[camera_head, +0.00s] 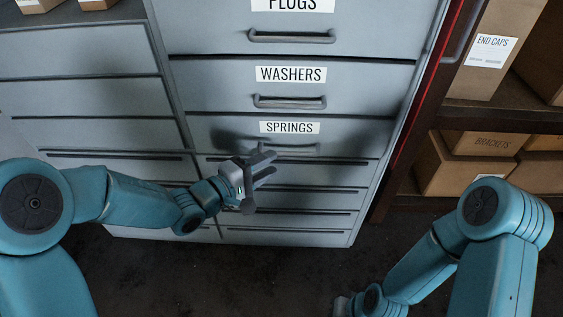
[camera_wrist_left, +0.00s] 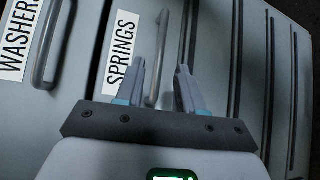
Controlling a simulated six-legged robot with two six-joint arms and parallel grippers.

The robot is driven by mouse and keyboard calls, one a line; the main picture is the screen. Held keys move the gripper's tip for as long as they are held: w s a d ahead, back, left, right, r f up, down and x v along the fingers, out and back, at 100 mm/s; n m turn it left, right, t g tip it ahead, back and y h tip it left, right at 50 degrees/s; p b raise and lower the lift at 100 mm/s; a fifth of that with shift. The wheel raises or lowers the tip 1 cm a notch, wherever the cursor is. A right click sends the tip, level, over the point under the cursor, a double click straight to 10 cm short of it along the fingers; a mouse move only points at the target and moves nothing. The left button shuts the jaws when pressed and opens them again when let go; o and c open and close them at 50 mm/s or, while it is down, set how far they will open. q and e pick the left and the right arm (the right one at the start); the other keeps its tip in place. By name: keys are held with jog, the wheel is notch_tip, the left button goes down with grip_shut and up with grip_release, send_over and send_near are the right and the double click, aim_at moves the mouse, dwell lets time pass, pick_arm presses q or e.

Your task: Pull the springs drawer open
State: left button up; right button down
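The springs drawer (camera_head: 225,130) is a grey drawer front with a white SPRINGS label (camera_head: 289,127), and it looks shut. Its bar handle (camera_head: 300,149) is partly hidden by my left gripper (camera_head: 272,163). The left gripper is open, just in front of the handle. In the left wrist view its two fingers (camera_wrist_left: 161,70) stand apart, with the springs handle (camera_wrist_left: 154,90) seen between them. I cannot tell whether a finger touches it. The label (camera_wrist_left: 122,52) shows to the left there. My right gripper (camera_head: 342,306) is at the bottom edge, mostly out of frame.
The washers drawer (camera_head: 215,98) and plugs drawer (camera_head: 205,30) are above, both shut, with similar handles. Several thin drawers (camera_head: 300,200) lie below. Shelves with cardboard boxes (camera_head: 455,175) stand to the right. Dark floor (camera_head: 240,280) in front of the cabinet is clear.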

aim_at(286, 155)
pick_arm(q)
jog(key=b+x, duration=0.1)
jog(key=x, duration=0.4)
grip_shut()
